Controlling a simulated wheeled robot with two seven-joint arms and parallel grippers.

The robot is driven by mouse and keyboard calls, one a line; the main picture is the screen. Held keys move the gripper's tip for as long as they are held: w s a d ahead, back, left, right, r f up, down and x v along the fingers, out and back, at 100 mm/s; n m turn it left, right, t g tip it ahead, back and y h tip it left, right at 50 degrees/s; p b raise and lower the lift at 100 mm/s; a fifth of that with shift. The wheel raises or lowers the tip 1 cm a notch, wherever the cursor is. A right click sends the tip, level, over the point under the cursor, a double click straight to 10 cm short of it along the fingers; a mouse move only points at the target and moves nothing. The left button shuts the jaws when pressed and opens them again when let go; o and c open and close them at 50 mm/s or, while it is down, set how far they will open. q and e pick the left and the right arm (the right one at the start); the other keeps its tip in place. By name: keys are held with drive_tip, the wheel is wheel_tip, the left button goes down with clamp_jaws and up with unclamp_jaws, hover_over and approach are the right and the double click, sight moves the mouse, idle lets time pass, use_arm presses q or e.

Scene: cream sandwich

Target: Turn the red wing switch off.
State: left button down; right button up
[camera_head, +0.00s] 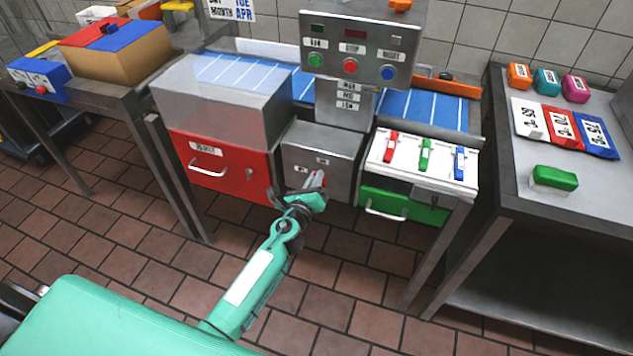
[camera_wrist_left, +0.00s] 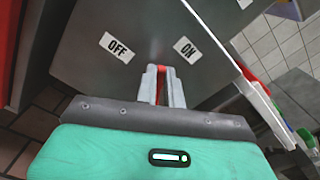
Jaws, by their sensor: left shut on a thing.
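The red wing switch (camera_head: 319,178) is on the front of a grey metal box (camera_head: 338,148), below small labels. In the left wrist view, a sliver of the red switch (camera_wrist_left: 160,72) shows between the fingertips. The OFF label (camera_wrist_left: 117,47) is on the left there and the ON label (camera_wrist_left: 184,49) on the right. My left gripper (camera_head: 314,184) is shut on the switch, and its fingers (camera_wrist_left: 160,84) hide most of it. Which way the switch points is hard to tell. My right gripper is not in view.
A red drawer (camera_head: 222,166) is left of the grey box. A green drawer (camera_head: 402,204) under a white panel of small colored switches (camera_head: 424,157) is on the right. A control panel (camera_head: 350,47) with buttons stands above. The tiled floor in front is clear.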

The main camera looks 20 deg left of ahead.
use_arm(q)
drive_tip(key=shift+a+f+n+b, duration=0.2)
drive_tip(key=shift+n+b, duration=0.25)
drive_tip(key=shift+n, duration=1.45)
drive_tip(key=shift+a+f+n+b, duration=0.1)
drive_tip(key=shift+f+n+b, duration=0.25)
drive_tip(key=shift+n, duration=1.55)
drive_tip(key=shift+a+f+n+b, duration=0.2)
drive_tip(key=shift+n+b, duration=0.3)
drive_tip(key=shift+n, duration=1.4)
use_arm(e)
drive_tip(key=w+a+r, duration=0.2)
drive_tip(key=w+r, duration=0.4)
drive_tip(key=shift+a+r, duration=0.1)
use_arm(q)
drive_tip(key=c, duration=1.5)
unclamp_jaws()
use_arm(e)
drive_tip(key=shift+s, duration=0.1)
